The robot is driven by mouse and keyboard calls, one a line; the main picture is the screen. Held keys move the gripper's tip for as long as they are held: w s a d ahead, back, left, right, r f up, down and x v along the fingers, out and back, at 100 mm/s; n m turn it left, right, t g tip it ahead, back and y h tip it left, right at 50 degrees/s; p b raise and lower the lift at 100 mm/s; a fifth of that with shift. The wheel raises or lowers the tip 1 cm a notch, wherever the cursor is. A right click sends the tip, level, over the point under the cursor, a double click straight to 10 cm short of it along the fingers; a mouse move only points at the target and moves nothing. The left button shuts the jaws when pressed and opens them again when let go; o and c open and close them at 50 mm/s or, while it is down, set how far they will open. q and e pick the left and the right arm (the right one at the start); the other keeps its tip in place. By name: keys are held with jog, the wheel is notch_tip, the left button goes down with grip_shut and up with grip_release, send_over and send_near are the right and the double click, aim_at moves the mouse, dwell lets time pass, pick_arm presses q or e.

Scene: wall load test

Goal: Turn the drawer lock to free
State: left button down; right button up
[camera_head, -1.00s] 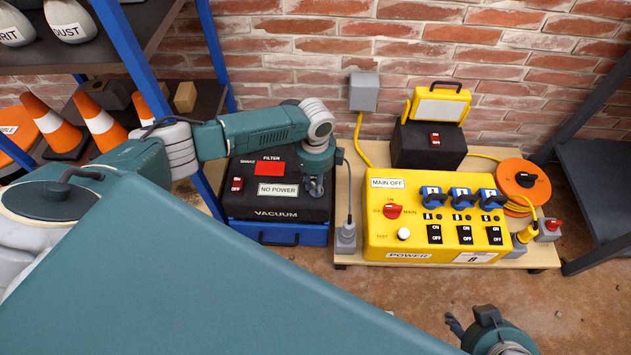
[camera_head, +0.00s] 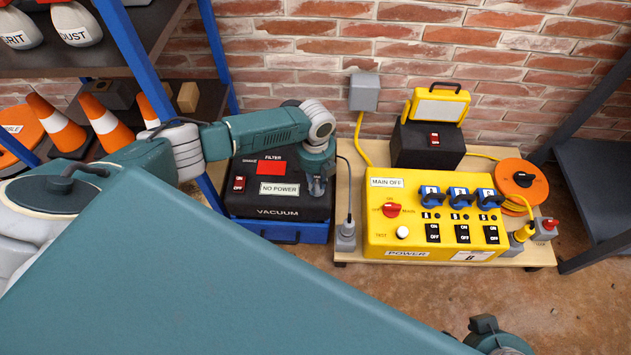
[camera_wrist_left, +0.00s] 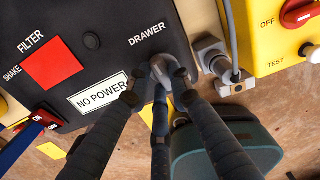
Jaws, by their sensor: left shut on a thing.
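The vacuum (camera_head: 275,213) is a black box on a blue base, with a red filter panel and a "NO POWER" label. Its drawer lock (camera_wrist_left: 174,70) is a small grey knob under the word "DRAWER" in the left wrist view. My left gripper (camera_head: 317,187) is over the right side of the vacuum's top in the head view. In the left wrist view its dark fingers (camera_wrist_left: 162,82) are shut around the knob and hide part of it. Any lock markings are hidden. Part of my right arm (camera_head: 490,335) shows at the bottom edge; its finger state is unclear.
A yellow power box (camera_head: 380,230) labelled "MAIN OFF" stands right of the vacuum. A grey plug with a cable (camera_head: 346,236) is between them. A blue shelf post (camera_head: 218,60) is close to my left arm. Orange cones (camera_head: 55,125) stand on the left shelf.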

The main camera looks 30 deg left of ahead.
aim_at(316, 185)
pick_arm(q)
jog(key=shift+s+d+m, duration=0.1)
jog(key=shift+m, duration=0.5)
jog(key=c, duration=1.5)
grip_release()
jog(key=shift+c, duration=0.2)
jog(key=shift+r, duration=0.2)
notch_tip(316, 185, up, 12)
jog(key=shift+f, duration=0.15)
